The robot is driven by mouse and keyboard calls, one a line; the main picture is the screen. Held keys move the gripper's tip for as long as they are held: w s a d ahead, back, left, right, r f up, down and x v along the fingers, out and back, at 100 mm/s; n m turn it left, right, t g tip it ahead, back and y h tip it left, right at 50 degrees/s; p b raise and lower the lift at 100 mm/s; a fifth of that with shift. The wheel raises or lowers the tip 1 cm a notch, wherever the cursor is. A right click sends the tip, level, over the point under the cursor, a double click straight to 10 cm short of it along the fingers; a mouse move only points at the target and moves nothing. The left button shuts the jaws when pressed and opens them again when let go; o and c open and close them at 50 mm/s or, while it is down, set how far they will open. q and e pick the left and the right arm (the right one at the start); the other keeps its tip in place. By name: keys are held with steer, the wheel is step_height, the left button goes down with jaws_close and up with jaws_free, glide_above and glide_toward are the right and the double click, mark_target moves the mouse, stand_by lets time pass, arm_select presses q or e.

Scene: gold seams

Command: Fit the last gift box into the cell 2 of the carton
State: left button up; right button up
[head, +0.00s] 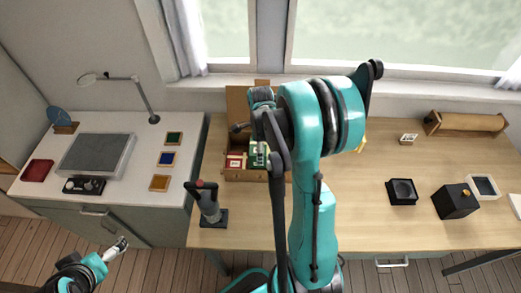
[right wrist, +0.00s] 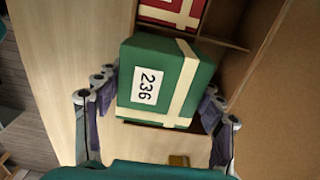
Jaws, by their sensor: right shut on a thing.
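The green gift box (right wrist: 140,60), with cream ribbon and a white "236" label, is between the fingers of my right gripper (right wrist: 158,90), which is shut on it. In the head view the green box (head: 260,155) is at the right part of the open carton (head: 238,105), partly hidden by my arm. The right wrist view shows carton dividers (right wrist: 225,43) beside it; I cannot tell how deep the box sits. A red gift box (right wrist: 172,11) with cream ribbon lies in a neighbouring cell, also in the head view (head: 235,160). My left gripper (head: 119,246) is low at the left, away from the carton; its opening is unclear.
A dark joystick-like stand (head: 209,205) is in front of the carton. On the right table are a black dish (head: 402,191), a black box (head: 455,202) and a wooden holder (head: 465,122). A white side table (head: 190,125) stands left.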

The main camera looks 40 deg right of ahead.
steer(key=shift+f+b, duration=1.5)
steer(key=shift+f, duration=0.35)
steer(key=shift+r, duration=0.1)
steer(key=o, duration=1.4)
steer(key=shift+o, duration=0.2)
steer(key=shift+o, duration=0.9)
steer(key=shift+r+p, duration=2.95)
steer(key=shift+r, duration=1.05)
